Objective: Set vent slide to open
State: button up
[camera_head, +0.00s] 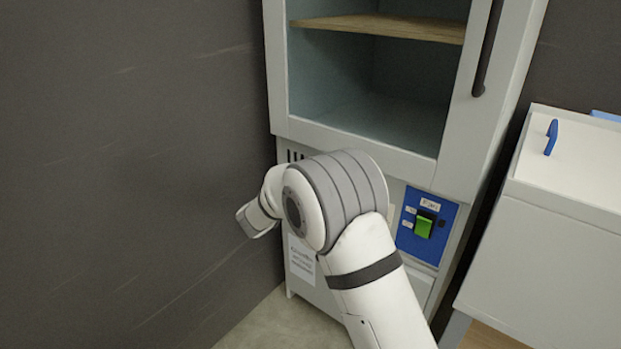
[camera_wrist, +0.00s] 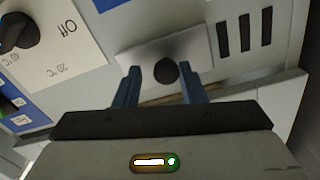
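The vent slide (camera_wrist: 197,48) is a light plate with a round black knob (camera_wrist: 165,72), at the upper middle of the wrist view. Dark upright vent slots (camera_wrist: 241,36) show uncovered to the right of the plate. My gripper (camera_wrist: 160,74) is open, with one blue-grey finger on each side of the knob and a gap on both sides. Whether the fingertips touch the plate, I cannot tell. In the head view the slots (camera_head: 295,156) show on the cabinet's lower front; my arm hides the slide and my gripper.
A black dial (camera_wrist: 18,35) on a white label panel is at the left of the wrist view. The cabinet (camera_head: 440,172) has a blue panel (camera_head: 409,240) with a green switch (camera_head: 424,225). A dark wall (camera_head: 130,150) stands close on the left. A white bin-like unit (camera_head: 560,220) stands right.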

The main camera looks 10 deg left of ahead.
jog(key=shift+o, duration=1.3)
jog(key=shift+a+r, duration=0.1)
jog(key=p+v, duration=0.2)
jog(key=v, duration=0.5)
jog(key=shift+s, duration=0.3)
jog(key=shift+a, duration=0.1)
